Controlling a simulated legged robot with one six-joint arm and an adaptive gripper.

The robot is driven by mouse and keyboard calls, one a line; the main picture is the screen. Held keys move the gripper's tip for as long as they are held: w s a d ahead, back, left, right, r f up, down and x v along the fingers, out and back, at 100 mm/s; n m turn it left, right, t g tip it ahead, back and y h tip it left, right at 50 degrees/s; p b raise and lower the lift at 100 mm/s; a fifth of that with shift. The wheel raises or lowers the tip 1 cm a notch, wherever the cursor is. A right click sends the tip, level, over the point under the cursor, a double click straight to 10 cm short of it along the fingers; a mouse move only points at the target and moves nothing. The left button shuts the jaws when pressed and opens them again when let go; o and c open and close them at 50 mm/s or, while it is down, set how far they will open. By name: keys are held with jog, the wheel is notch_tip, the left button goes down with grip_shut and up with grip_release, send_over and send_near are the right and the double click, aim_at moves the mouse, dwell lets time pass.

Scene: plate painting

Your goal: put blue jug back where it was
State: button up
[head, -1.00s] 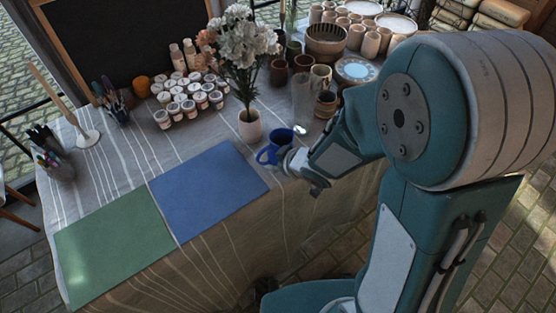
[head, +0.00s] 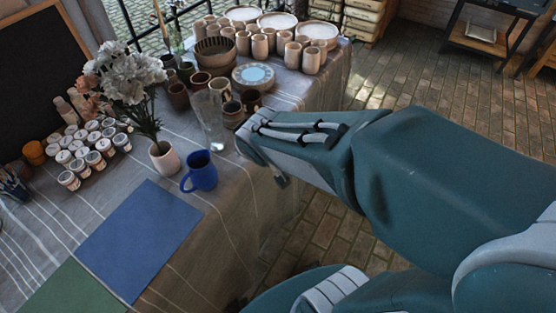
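The blue jug (head: 203,172) stands upright on the cloth-covered table, right of the white flower vase (head: 164,158) and just beyond the top right corner of the blue mat (head: 140,240). Its handle points left and down in the picture.
A tall clear glass (head: 210,118) stands just behind the jug, with brown cups (head: 233,113) beside it. Several paint pots (head: 92,150) sit left of the vase. A green mat (head: 72,290) lies at lower left. Plates and cups crowd the far end.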

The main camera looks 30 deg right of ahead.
jog(key=s+d+r+m+g, duration=0.1)
jog(key=s+r+m, duration=0.3)
jog(key=s, duration=0.9)
notch_tip(320, 180, up, 3)
jog(key=shift+s+d+r+g, duration=0.15)
jog(key=shift+s+g, duration=0.25)
jog(key=shift+g, duration=0.3)
